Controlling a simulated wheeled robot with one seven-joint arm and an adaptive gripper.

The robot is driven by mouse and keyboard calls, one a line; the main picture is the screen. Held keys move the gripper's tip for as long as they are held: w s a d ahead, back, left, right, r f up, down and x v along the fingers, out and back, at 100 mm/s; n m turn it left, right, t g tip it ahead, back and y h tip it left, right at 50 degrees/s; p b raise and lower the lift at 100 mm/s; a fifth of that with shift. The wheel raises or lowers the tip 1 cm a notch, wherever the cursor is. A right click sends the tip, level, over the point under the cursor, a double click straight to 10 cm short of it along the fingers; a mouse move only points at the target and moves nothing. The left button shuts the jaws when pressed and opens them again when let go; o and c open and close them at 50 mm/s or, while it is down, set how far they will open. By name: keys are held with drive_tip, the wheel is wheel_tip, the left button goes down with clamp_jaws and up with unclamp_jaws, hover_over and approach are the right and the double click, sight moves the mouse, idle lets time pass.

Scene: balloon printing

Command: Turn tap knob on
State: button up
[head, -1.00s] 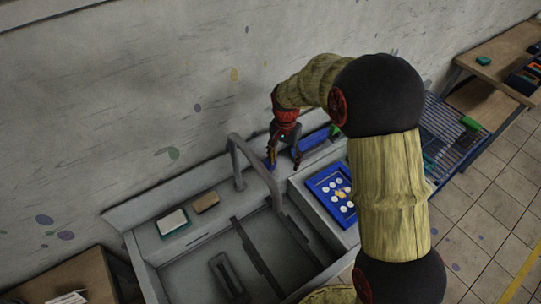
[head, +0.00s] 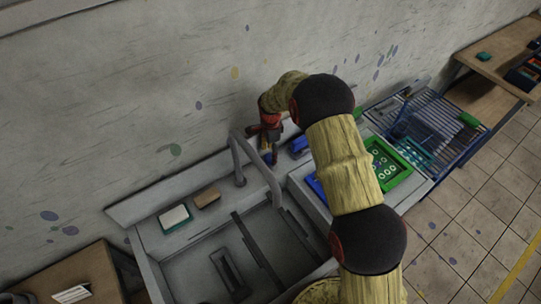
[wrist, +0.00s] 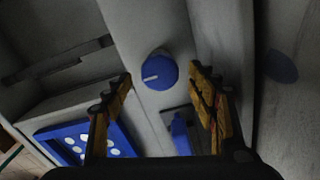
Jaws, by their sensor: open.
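The tap knob (wrist: 159,72) is a round blue dial with a white line on its face, on the grey sink ledge in the wrist view. The line points roughly left. My gripper (wrist: 160,78) is open, with its two yellow-and-black fingers to either side of the knob in the picture; no contact shows. In the head view my gripper (head: 269,147) points down beside the grey curved tap (head: 238,165), just to its right. The knob cannot be made out there.
The sink basin (head: 262,237) lies in front of the tap. A white-topped block (head: 174,217) and a brown block (head: 206,197) sit on the ledge's left. A blue tray with white discs (wrist: 80,136) is near the left finger. A green frame (head: 388,165) and rack (head: 430,125) stand right; the wall is close behind.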

drive_tip(key=shift+f, duration=1.15)
drive_tip(key=shift+c, duration=1.1)
drive_tip(key=c, duration=1)
drive_tip(key=shift+o, duration=0.2)
